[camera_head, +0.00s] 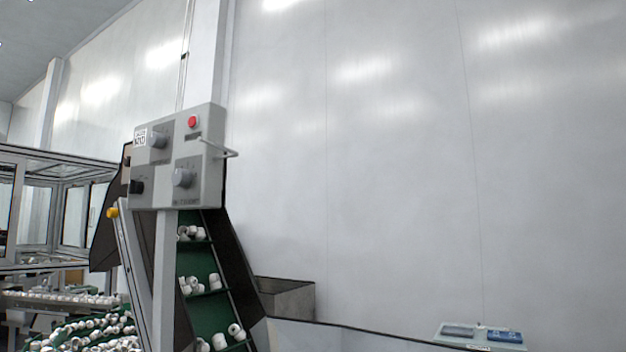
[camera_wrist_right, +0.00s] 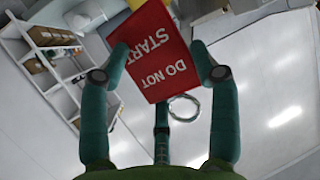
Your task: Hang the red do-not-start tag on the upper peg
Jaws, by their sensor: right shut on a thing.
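The red tag (camera_wrist_right: 165,75) with white "DO NOT START" lettering is between the fingers of my right gripper (camera_wrist_right: 160,52) in the right wrist view. The gripper is shut on it. The lettering appears upside down in this view. A thin metal ring (camera_wrist_right: 184,108) shows at the tag's lower edge, beside the middle finger. In the head view a thin light metal peg (camera_head: 218,149) sticks out at the right side of a grey control panel (camera_head: 165,195); I cannot tell whether it is one peg or two. Neither gripper shows in the head view.
The space before the wall is clear.

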